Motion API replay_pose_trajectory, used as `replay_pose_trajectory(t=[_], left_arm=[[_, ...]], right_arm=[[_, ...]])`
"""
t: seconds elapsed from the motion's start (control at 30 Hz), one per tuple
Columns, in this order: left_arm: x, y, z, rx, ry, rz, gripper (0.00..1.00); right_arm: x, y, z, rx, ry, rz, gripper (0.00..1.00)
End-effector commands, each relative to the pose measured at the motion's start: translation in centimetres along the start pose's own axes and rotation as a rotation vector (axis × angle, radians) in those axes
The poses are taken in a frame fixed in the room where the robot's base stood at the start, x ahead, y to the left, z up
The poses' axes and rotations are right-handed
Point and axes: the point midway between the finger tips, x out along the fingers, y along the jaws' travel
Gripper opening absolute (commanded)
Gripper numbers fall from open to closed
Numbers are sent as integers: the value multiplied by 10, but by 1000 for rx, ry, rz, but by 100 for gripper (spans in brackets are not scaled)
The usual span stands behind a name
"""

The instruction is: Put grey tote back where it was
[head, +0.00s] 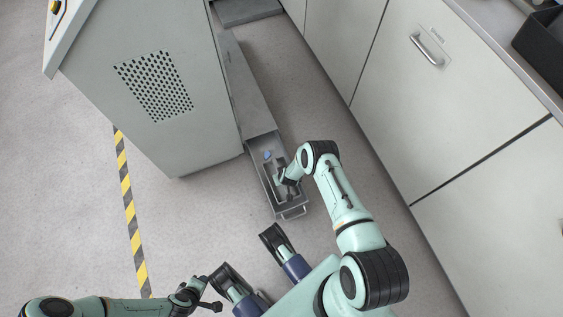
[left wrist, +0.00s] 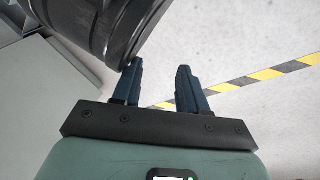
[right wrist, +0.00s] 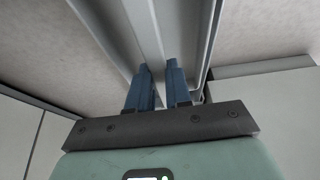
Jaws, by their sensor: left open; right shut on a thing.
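The grey tote (head: 258,172) is a long, narrow open box on the floor side of the grey furnace housing, with a handle at its near end. A small blue item (head: 267,154) lies in its far part. My right gripper (head: 281,180) reaches down into it and is shut on a grey wall or rim of it. In the right wrist view the fingers (right wrist: 160,78) close on a grey strip between two long grey edges. My left gripper (left wrist: 157,85) is open and empty above the floor, away from the tote.
The furnace housing (head: 150,95) with a perforated vent stands at the left. White cabinets (head: 440,100) line the right, leaving a narrow aisle. A yellow and black floor stripe (head: 128,200) runs at the left. A black bin (head: 545,45) sits on the counter.

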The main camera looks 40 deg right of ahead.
Motion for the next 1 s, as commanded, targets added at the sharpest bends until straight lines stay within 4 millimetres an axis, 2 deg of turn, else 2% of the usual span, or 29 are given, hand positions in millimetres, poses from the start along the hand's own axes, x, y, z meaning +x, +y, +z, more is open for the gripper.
replay_pose_trajectory(t=[0.6,1.0], left_arm=[[31,-39,49,-45,-160,-72,43],[41,-62,82,-78,-269,-119,43]], right_arm=[[38,0,15,1,1,1,0],[58,0,24,0,1,1,0]])
